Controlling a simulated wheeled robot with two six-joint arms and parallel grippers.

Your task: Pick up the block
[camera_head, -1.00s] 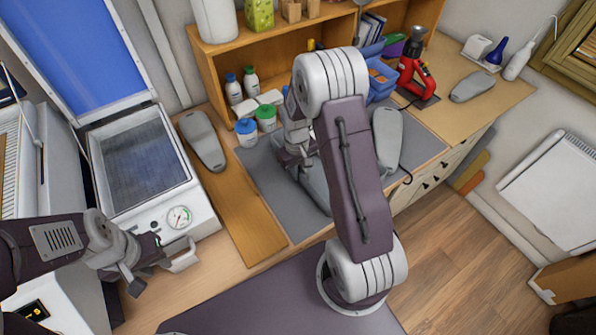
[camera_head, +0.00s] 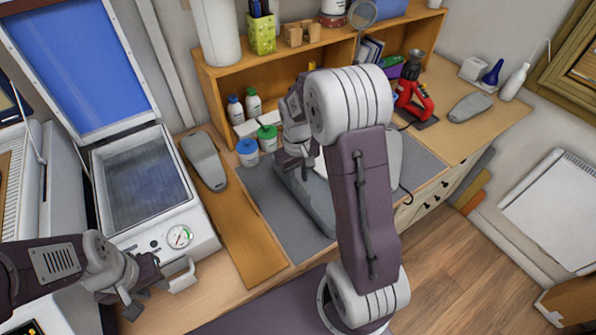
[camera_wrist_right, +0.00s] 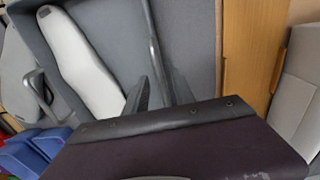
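Several grey shoe-shaped blocks are in the head view. One block (camera_head: 204,160) lies on the wooden strip beside the machine, another (camera_head: 469,107) lies at the far right of the bench, and a third (camera_head: 396,155) is partly hidden behind my right arm. My right gripper (camera_head: 299,160) is above a grey tray-like form (camera_head: 308,203).
The machine (camera_head: 150,185) with a raised blue lid stands at left. Bottles and jars (camera_head: 248,150) stand at the shelf's left end. A red tool (camera_head: 412,100) and blue bins, seen in the wrist view (camera_wrist_right: 25,155), are near the shelf. The grey mat's front left is clear.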

